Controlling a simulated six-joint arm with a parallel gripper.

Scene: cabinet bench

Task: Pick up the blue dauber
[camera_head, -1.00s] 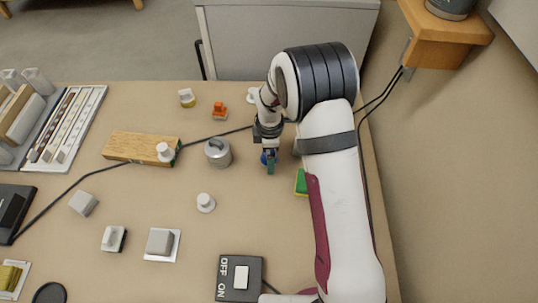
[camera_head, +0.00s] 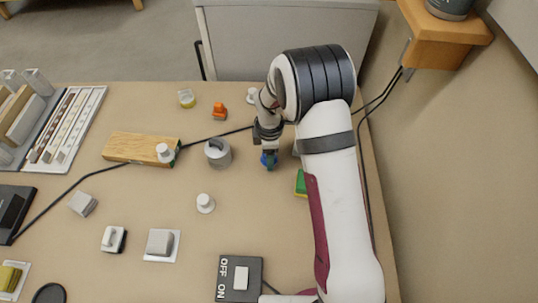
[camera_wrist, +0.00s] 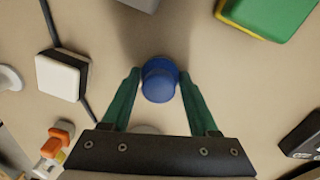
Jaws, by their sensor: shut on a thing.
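The blue dauber (camera_wrist: 159,82) is a small round blue piece with a domed knob, seen from above in the wrist view. It is between the two green fingertips of my gripper (camera_wrist: 159,92), which is shut on it. In the head view my gripper (camera_head: 268,148) points down over the right part of the bench, and the blue dauber (camera_head: 269,160) shows at its tips. Whether the dauber touches the bench is hard to tell.
A grey cylinder (camera_head: 217,153) stands just left of my gripper. A green and yellow block (camera_head: 301,183) lies to the right, partly behind my arm. An orange piece (camera_head: 219,112) and a black cable (camera_head: 90,178) lie farther left. The bench below the gripper is mostly clear.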

